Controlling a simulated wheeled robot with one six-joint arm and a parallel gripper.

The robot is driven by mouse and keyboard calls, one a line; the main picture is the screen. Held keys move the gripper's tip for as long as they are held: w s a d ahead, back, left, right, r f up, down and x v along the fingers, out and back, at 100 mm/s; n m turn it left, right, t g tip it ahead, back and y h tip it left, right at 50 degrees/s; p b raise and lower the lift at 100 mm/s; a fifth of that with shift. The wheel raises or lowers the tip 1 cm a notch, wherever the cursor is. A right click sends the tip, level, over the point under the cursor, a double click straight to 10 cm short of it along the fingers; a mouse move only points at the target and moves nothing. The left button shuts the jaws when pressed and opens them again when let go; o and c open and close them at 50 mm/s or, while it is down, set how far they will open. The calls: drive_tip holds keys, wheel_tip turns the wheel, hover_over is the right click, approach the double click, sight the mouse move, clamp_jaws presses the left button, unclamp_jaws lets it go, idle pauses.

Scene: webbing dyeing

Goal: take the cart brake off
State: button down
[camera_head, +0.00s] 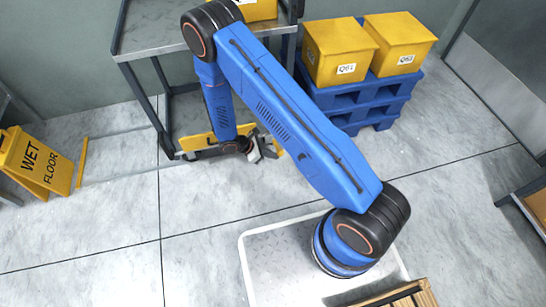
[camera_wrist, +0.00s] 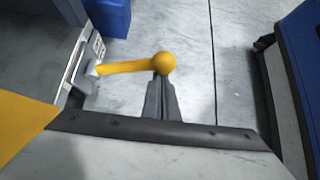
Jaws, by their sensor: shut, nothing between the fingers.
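A yellow brake lever with a round ball knob (camera_wrist: 163,63) shows in the wrist view. Its arm (camera_wrist: 125,67) runs left to a pale metal bracket (camera_wrist: 84,75). My gripper (camera_wrist: 160,80) is shut and empty, with its dark fingertips at the near underside of the knob; I cannot tell whether they touch it. In the head view my gripper (camera_head: 264,150) is low beside the right end of the cart's lower part. The cart has a grey top (camera_head: 155,36) and a dark frame (camera_head: 141,95). My arm hides part of it, and the lever is hard to make out there.
Blue pallets (camera_head: 352,103) with yellow boxes (camera_head: 338,48) stand right of the cart. A wet floor sign (camera_head: 36,162) stands at the left. A yellow crate (camera_head: 198,142) sits low on the cart by my gripper. The middle floor (camera_head: 200,205) is clear.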

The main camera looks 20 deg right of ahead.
drive_tip(key=w+r+n+g, duration=0.1)
drive_tip(key=w+r+g, duration=0.1)
drive_tip(key=w+r, duration=0.6)
drive_tip(key=shift+w, duration=1.7)
drive_tip(key=v, duration=1.1)
drive_tip(key=shift+s+a+g, duration=0.3)
drive_tip(key=shift+a+g, duration=0.05)
drive_tip(key=shift+g, duration=0.05)
drive_tip(key=shift+s+f, duration=0.1)
drive_tip(key=shift+s, duration=0.05)
